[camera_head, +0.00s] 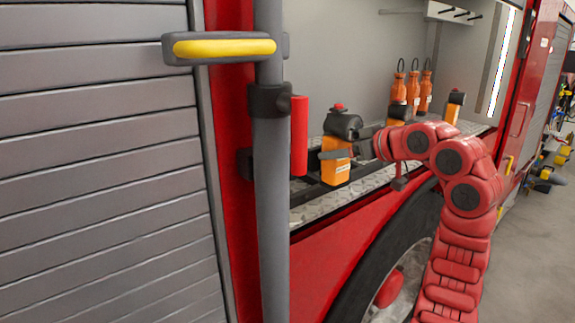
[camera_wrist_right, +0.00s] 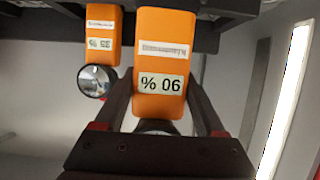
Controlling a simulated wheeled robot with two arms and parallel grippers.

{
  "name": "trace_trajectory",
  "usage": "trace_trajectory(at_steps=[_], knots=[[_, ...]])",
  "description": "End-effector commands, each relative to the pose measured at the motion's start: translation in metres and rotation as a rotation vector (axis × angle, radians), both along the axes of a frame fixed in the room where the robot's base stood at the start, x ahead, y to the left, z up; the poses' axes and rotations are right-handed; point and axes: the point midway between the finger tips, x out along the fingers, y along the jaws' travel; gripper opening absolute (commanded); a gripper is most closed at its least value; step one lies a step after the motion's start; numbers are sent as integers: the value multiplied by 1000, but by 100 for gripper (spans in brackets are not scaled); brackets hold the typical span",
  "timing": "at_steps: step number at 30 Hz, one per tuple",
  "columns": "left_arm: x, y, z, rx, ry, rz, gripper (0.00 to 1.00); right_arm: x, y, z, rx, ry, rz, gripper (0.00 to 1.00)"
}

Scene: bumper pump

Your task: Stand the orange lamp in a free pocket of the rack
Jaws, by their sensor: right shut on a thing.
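The orange lamp (camera_head: 335,168) has a black head with a red button on top and stands roughly upright. My right gripper (camera_head: 338,155) is shut around its body. In the right wrist view the lamp (camera_wrist_right: 165,60) fills the space between the fingers of the right gripper (camera_wrist_right: 163,100), with an upside-down "90 %" label. The dark rack (camera_head: 312,190) is low on the compartment's shelf, by the lamp's lower end. It shows as dark bars in the wrist view (camera_wrist_right: 230,8). I cannot tell whether the lamp's base is inside a pocket or above it. My left gripper is not in view.
A second orange lamp (camera_wrist_right: 103,35) with a "95 %" label is beside the held one. More lamps (camera_head: 397,112) (camera_head: 455,107) and several orange hooked items (camera_head: 412,88) stand farther along. A grey pole (camera_head: 271,200) with a red cylinder (camera_head: 299,135) is left of the gripper.

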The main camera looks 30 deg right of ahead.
Motion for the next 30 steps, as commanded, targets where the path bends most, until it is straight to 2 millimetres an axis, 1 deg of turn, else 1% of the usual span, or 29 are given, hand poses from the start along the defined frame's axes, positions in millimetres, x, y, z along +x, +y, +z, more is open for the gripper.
trace_trajectory(at_steps=[1,6,9,12,20,23,27,30], knots=[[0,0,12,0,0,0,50,14,11,5,1,0,10,0],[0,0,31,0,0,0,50,56,34,1,2,-3,6,0],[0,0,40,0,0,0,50,75,45,-2,1,-1,6,0],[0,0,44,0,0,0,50,89,51,-6,2,0,4,0],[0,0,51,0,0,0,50,104,60,-8,0,-3,2,0],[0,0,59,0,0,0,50,104,58,-16,-2,-2,-1,0],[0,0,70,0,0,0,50,104,59,-33,0,1,1,0],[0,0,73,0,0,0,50,104,59,-43,1,-1,1,0]])
